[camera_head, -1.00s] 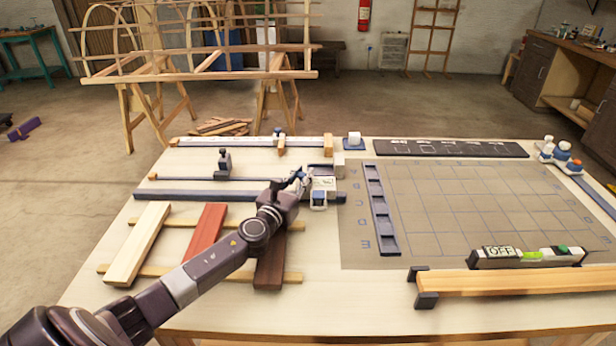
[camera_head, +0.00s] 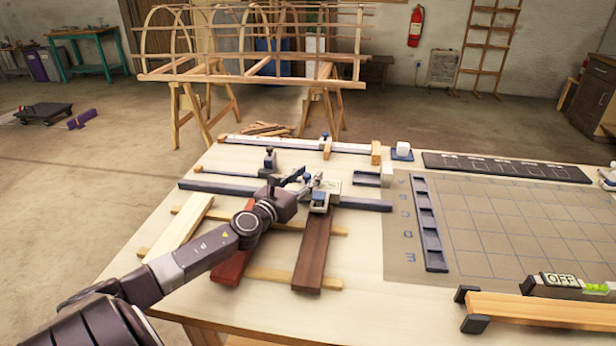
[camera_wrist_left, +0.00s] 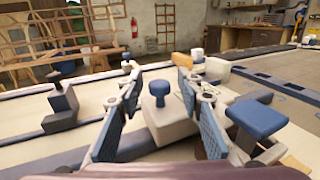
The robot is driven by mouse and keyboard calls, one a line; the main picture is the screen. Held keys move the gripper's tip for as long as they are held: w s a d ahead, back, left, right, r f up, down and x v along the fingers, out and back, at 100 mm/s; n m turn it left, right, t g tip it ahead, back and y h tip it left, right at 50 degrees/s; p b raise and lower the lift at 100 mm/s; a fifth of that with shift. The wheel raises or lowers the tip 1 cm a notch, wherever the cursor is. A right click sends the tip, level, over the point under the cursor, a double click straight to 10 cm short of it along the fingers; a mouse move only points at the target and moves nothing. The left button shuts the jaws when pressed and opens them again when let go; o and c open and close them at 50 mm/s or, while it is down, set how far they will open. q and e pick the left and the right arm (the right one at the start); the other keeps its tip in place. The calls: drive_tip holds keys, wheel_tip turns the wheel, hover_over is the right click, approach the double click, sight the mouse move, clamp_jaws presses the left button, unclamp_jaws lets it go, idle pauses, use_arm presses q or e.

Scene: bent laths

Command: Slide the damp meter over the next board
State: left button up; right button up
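The damp meter (camera_head: 332,187), a pale block with a small display and a blue knob, sits on a dark blue rail (camera_head: 230,188) behind the boards. It stands at the far end of the dark brown board (camera_head: 312,252). A red board (camera_head: 233,264) and a pale board (camera_head: 180,228) lie to its left, all across two thin sticks. My left gripper (camera_head: 306,182) is at the meter; in the left wrist view its fingers (camera_wrist_left: 160,100) flank a pale block with a blue knob (camera_wrist_left: 158,88) on both sides. Exact finger contact is partly hidden. My right gripper is not in view.
To the right are a slotted dark strip (camera_head: 428,225), a gridded mat (camera_head: 500,225) and a beam (camera_head: 540,309) under a device reading OFF.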

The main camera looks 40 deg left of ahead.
use_arm(q)
drive_tip(key=shift+s+f, duration=0.1)
drive_tip(key=shift+s, duration=0.4)
drive_tip(key=s, duration=0.3)
drive_tip(key=s+d, duration=0.1)
drive_tip(key=s, duration=0.3)
drive_tip(key=s+d, duration=0.1)
drive_tip(key=s, duration=0.3)
drive_tip(key=shift+a, duration=0.1)
